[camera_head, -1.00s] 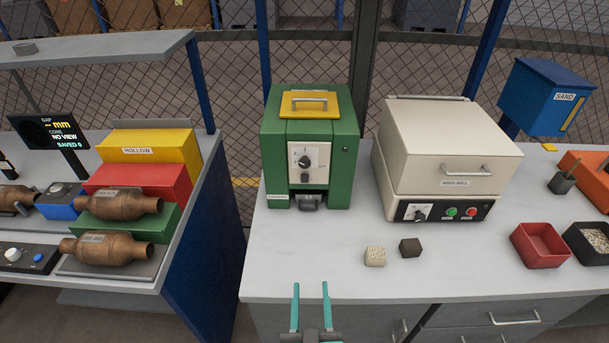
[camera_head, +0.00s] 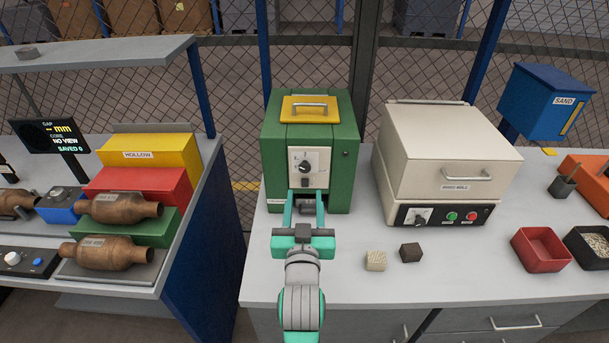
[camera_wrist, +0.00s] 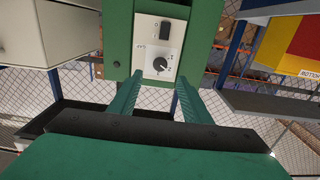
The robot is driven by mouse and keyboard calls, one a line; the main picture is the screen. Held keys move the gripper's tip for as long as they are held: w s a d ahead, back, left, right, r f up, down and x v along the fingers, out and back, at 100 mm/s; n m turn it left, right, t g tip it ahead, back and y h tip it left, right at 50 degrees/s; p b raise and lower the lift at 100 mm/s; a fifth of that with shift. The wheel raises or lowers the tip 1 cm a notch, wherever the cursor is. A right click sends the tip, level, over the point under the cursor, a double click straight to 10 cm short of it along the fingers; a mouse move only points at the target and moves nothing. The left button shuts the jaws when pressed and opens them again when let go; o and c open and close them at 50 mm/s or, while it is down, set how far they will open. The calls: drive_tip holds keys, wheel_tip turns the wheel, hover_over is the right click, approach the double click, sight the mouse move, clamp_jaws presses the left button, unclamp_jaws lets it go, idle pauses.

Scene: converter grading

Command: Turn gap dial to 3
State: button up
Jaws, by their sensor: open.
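The green machine (camera_head: 342,150) stands on the right bench with a yellow lid plate on top. Its white front panel holds the round black gap dial (camera_head: 304,166) with a light pointer, and a dark switch below it. The fingers partly hide the machine's lower front.
A cream box mill (camera_head: 440,165) stands close to the right. A beige cube (camera_head: 376,261) and a dark cube (camera_head: 411,252) lie on the bench in front. A red tray (camera_head: 541,250) is farther right. The left bench carries brown converters (camera_head: 108,251) and coloured boxes.

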sight(305, 170)
drive_tip(key=w, duration=0.9)
drive_tip(key=shift+w, duration=0.3)
drive_tip(key=shift+c, duration=0.2)
drive_tip(key=c, duration=1)
